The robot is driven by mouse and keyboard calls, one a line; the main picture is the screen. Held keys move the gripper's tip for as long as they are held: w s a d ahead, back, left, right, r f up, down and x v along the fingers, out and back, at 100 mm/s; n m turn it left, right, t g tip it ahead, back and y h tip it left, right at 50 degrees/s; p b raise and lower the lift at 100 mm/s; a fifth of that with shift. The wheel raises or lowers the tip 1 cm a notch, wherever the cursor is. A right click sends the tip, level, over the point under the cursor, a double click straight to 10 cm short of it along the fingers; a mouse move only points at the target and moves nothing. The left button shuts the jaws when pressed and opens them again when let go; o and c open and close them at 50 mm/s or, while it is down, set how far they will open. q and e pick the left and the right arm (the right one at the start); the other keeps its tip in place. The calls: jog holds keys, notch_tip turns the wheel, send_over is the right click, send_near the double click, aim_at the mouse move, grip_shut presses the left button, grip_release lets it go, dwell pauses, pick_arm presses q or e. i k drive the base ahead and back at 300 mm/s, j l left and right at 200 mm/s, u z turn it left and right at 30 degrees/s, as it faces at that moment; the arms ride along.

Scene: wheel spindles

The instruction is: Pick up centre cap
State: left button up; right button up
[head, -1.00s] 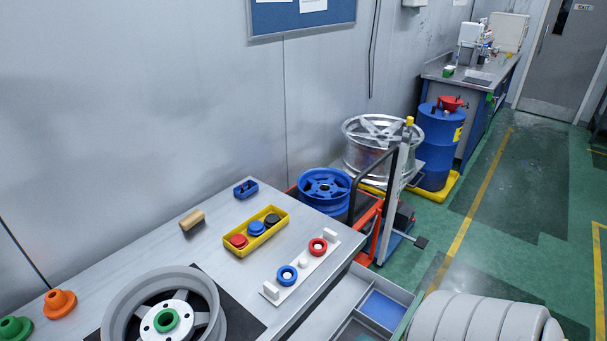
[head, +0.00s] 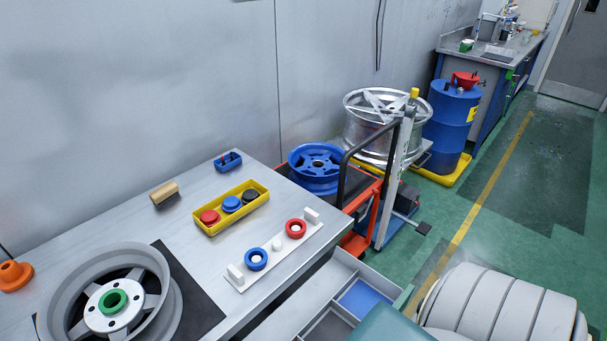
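A yellow tray (head: 207,229) on the grey bench holds a red round cap (head: 209,217), a blue round cap (head: 231,204) and a black round cap (head: 250,196) in a row. Which one is the centre cap I cannot tell. A grey spoked wheel (head: 71,281) lies on a black mat at the lower left, with a green ring-shaped piece (head: 113,301) at its hub. Neither of my grippers is in view.
A white rack (head: 238,281) with a blue ring (head: 256,259) and a red ring (head: 296,229) lies near the bench's front edge. A trolley carries a blue rim (head: 316,166).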

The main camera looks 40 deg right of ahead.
aim_at(248, 196)
jog(key=l, duration=0.5)
jog(key=k+l+u, duration=0.1)
jog(key=l, duration=0.4)
jog(key=k+l, duration=0.1)
jog(key=l, duration=0.45)
jog(key=l+u, duration=0.15)
jog(key=l, duration=0.35)
jog(key=k+l, duration=0.15)
jog(key=l, duration=0.35)
jog(key=k+l+u, duration=0.1)
jog(key=l, duration=0.4)
